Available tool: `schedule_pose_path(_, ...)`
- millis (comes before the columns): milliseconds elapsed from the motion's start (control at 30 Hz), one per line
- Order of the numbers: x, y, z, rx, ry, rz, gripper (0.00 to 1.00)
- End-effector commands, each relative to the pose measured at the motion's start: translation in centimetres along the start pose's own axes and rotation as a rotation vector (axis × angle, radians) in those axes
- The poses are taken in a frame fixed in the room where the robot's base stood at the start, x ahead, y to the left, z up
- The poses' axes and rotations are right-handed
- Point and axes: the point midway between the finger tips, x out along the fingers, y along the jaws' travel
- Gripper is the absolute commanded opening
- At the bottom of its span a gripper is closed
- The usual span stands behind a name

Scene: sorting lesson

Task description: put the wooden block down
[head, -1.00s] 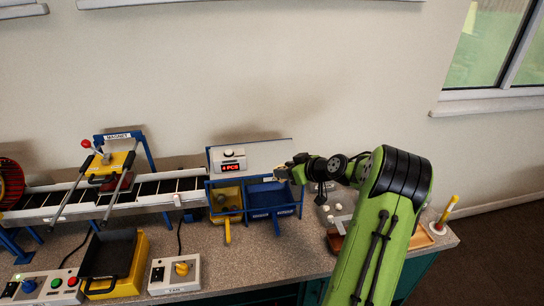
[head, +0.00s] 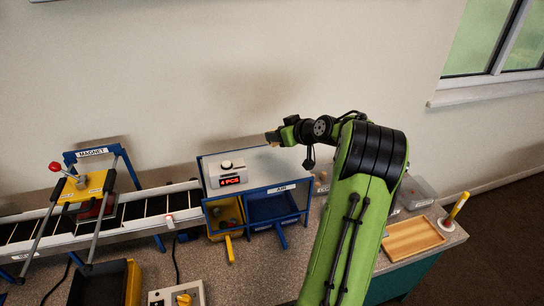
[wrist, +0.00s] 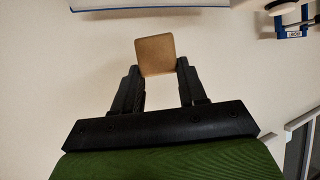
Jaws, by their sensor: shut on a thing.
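My gripper (wrist: 156,75) is shut on the wooden block (wrist: 155,55), a small light-brown block with rounded corners, held between the fingertips in the wrist view. In the head view my gripper (head: 279,135) points left, with the block (head: 271,138) at its tip. The block is in the air in front of the wall, above the back of the blue-framed sorting stand. A wooden tray (head: 412,238) lies on the worktop at the right, with nothing seen in it. My arm hides part of the worktop.
The blue-framed stand holds a counter (head: 229,180) reading "4 PCS", a yellow bin (head: 222,228) and a blue bin (head: 275,206). A conveyor (head: 150,213) with a magnet frame (head: 97,152) is at left. A clear container (head: 415,188) and a yellow-tipped post (head: 457,207) stand at right.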

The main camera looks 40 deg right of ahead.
Motion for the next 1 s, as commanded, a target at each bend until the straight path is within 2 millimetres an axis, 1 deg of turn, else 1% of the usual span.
schedule_pose_path(33, 0.8, 0.0, 1.4, 0.004, -0.002, -0.002, 0.12)
schedule_pose_path(167, 1.9, 0.0, 3.4, 0.003, -0.002, -0.002, 0.12)
schedule_pose_path(333, 3.5, 0.0, 6.4, 0.003, -0.001, -0.002, 0.12)
schedule_pose_path(400, 3.8, 0.0, 6.8, 0.000, 0.000, -0.002, 0.12)
schedule_pose_path(567, 3.7, 0.0, 6.7, -0.001, 0.000, -0.001, 0.12)
schedule_pose_path(700, 3.9, 0.0, 7.0, -0.002, 0.000, 0.000, 0.12)
schedule_pose_path(733, 3.8, 0.0, 6.9, -0.001, 0.000, 0.000, 0.46)
schedule_pose_path(867, 3.8, 0.0, 6.9, -0.001, 0.000, -0.001, 0.66)
schedule_pose_path(1000, 3.8, 0.0, 6.9, -0.001, 0.000, -0.001, 0.67)
